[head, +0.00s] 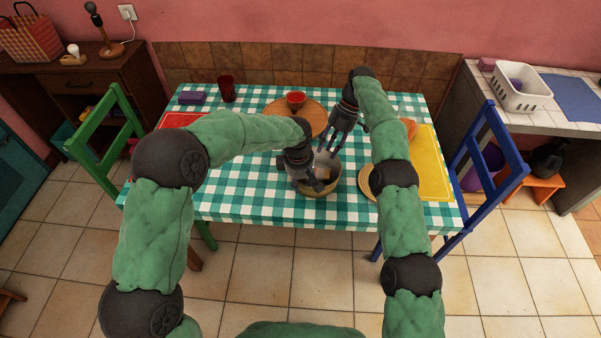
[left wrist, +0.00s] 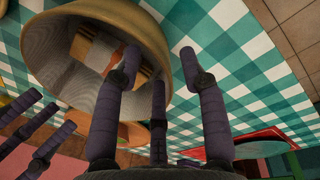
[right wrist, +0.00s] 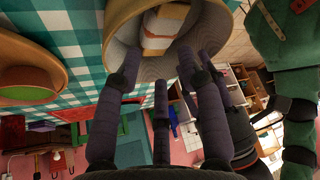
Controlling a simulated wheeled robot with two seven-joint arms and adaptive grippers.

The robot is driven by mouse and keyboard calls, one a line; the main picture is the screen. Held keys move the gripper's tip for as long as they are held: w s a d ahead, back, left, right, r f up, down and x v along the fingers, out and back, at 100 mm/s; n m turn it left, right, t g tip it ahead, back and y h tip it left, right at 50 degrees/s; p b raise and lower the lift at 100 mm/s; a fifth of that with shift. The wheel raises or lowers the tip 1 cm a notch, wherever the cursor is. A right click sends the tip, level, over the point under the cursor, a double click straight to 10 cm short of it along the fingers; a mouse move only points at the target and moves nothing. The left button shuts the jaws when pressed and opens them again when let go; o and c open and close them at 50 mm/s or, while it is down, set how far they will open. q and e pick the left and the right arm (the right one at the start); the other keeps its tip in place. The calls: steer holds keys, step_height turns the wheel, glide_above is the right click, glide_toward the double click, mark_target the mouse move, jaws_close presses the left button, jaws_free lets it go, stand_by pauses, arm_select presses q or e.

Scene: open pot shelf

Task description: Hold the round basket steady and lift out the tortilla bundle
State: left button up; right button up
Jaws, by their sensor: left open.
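The round basket (head: 334,181) stands near the table's front edge, and its tan wall shows in the left wrist view (left wrist: 112,14). The pale tortilla bundle (head: 322,172) lies inside it; its white and tan layers show in the right wrist view (right wrist: 163,27). My left gripper (head: 314,184) is open at the basket's near side, its fingers spread on both sides of the rim; contact cannot be told. My right gripper (head: 331,147) is open and empty at the basket's far side, its fingertips (right wrist: 158,65) near the rim, apart from the bundle.
A round wooden board (head: 308,113) with a red bowl (head: 296,99) lies behind the basket. A yellow mat (head: 430,165) is at the right, a red tray (head: 180,119) at the left. A dark red cup (head: 227,89) stands at the back. My two hands are close together.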

mark_target(302, 189)
arm_select(q)
steer(key=shift+w+d+f, duration=0.1)
steer(key=shift+w+f, duration=0.05)
steer(key=shift+f, duration=1.05)
steer(key=shift+w+f, duration=0.1)
steer(key=shift+f, duration=1.1)
steer(key=shift+c, duration=0.3)
